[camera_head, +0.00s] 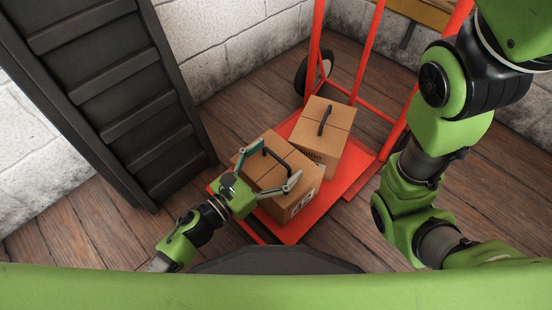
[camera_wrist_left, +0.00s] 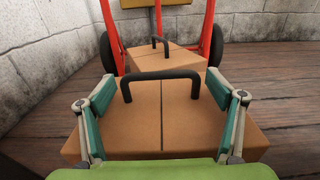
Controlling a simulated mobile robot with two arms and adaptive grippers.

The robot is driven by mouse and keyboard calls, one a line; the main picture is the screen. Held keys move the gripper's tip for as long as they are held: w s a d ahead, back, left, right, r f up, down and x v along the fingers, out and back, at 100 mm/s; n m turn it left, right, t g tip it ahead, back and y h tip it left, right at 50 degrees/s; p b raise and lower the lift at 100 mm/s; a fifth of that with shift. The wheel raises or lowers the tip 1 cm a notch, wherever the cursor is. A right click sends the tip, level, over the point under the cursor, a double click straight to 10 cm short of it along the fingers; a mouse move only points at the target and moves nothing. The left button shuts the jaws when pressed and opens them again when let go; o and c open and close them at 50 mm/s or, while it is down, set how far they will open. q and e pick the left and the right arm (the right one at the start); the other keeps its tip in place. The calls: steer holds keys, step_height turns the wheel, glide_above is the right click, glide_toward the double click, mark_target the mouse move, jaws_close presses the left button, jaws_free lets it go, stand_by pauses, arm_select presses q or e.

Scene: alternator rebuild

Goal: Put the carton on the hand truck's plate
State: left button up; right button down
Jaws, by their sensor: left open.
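Two brown cartons with black handles sit on the red plate (camera_head: 357,172) of the hand truck (camera_head: 368,50). The near carton (camera_head: 303,194) is at the plate's front left and also fills the middle of the left wrist view (camera_wrist_left: 190,130). The far carton (camera_head: 341,116) stands behind it, nearer the uprights; it also shows in the left wrist view (camera_wrist_left: 165,63). My left gripper (camera_head: 279,160) is open over the near carton, its fingers apart on either side of that carton's handle (camera_wrist_left: 160,76), with nothing gripped. My right gripper is out of view; only its arm shows.
A dark ribbed panel (camera_head: 115,95) stands on the left, against pale block walls (camera_head: 235,45). The truck's dark wheel (camera_head: 313,72) is at the back. Wooden floor (camera_head: 240,100) is bare between the panel and the truck. A yellowish item (camera_head: 420,12) is at the back right.

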arm_select(q)
steer(key=p+v, duration=0.3)
steer(key=v, duration=0.9)
steer(key=shift+r, duration=0.1)
